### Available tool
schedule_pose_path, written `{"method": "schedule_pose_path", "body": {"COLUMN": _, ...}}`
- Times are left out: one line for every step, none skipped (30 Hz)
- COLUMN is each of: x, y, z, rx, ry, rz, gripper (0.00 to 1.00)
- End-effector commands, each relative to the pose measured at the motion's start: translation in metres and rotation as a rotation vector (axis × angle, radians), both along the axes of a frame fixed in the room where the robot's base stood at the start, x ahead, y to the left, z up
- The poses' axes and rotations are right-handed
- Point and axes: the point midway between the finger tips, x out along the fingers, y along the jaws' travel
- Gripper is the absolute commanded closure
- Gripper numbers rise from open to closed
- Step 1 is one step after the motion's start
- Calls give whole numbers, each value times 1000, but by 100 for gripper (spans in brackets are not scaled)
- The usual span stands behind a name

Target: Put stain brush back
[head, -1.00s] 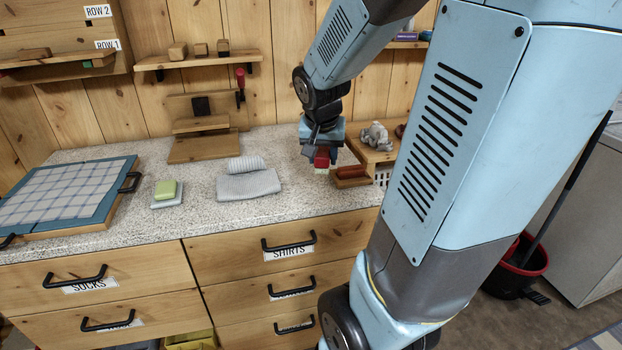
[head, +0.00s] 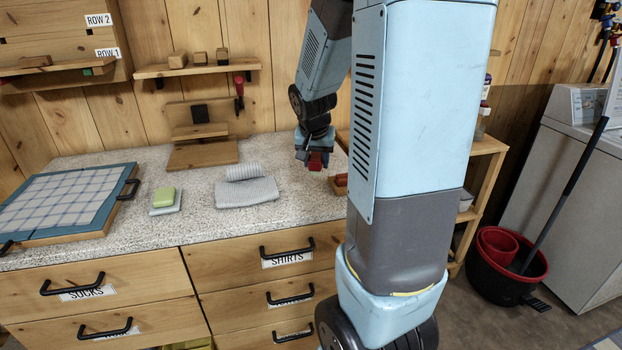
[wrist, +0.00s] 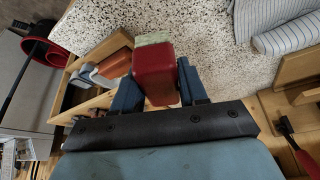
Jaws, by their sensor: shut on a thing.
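My gripper (head: 316,158) is shut on a small red brush (head: 317,164) and holds it above the right part of the speckled counter. In the wrist view, my gripper's fingers (wrist: 158,76) press the sides of the red brush (wrist: 154,73). Its pale bristles (wrist: 153,39) show at the far end. A brown-red piece (wrist: 117,60) lies in a wooden holder (wrist: 92,50) left of the brush; it also shows in the head view (head: 341,180), largely hidden behind my arm.
A folded striped cloth (head: 247,192), a green block (head: 164,196) on a pale cloth, and a plaid board (head: 65,200) lie on the counter. A stepped wooden stand (head: 203,152) is behind. A black bucket (head: 505,285) stands on the floor at right.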

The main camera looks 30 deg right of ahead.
Motion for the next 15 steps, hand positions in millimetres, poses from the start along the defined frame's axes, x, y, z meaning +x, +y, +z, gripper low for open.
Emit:
{"method": "schedule_pose_path", "body": {"x": 7, "y": -3, "z": -5, "rx": 0, "ry": 3, "rz": 0, "gripper": 91}}
{"method": "schedule_pose_path", "body": {"x": 11, "y": -4, "z": -7, "rx": 0, "ry": 3, "rz": 0, "gripper": 91}}
{"method": "schedule_pose_path", "body": {"x": 15, "y": -5, "z": -13, "rx": 0, "ry": 4, "rz": 0, "gripper": 91}}
{"method": "schedule_pose_path", "body": {"x": 17, "y": -6, "z": -17, "rx": 0, "ry": 4, "rz": 0, "gripper": 91}}
{"method": "schedule_pose_path", "body": {"x": 20, "y": -7, "z": -21, "rx": 0, "ry": 4, "rz": 0, "gripper": 91}}
{"method": "schedule_pose_path", "body": {"x": 24, "y": -8, "z": -26, "rx": 0, "ry": 4, "rz": 0, "gripper": 91}}
{"method": "schedule_pose_path", "body": {"x": 27, "y": -9, "z": -30, "rx": 0, "ry": 4, "rz": 0, "gripper": 91}}
{"method": "schedule_pose_path", "body": {"x": 30, "y": -10, "z": -34, "rx": 0, "ry": 4, "rz": 0, "gripper": 91}}
{"method": "schedule_pose_path", "body": {"x": 34, "y": -11, "z": -38, "rx": 0, "ry": 3, "rz": -1, "gripper": 91}}
{"method": "schedule_pose_path", "body": {"x": 36, "y": -12, "z": -41, "rx": 0, "ry": 4, "rz": 0, "gripper": 91}}
{"method": "schedule_pose_path", "body": {"x": 39, "y": -13, "z": -44, "rx": 0, "ry": 3, "rz": -1, "gripper": 91}}
{"method": "schedule_pose_path", "body": {"x": 42, "y": -14, "z": -48, "rx": 0, "ry": 1, "rz": 0, "gripper": 91}}
{"method": "schedule_pose_path", "body": {"x": 44, "y": -15, "z": -50, "rx": 0, "ry": 1, "rz": 0, "gripper": 91}}
{"method": "schedule_pose_path", "body": {"x": 45, "y": -15, "z": -52, "rx": 0, "ry": 1, "rz": 0, "gripper": 91}}
{"method": "schedule_pose_path", "body": {"x": 47, "y": -16, "z": -54, "rx": 0, "ry": 1, "rz": 0, "gripper": 91}}
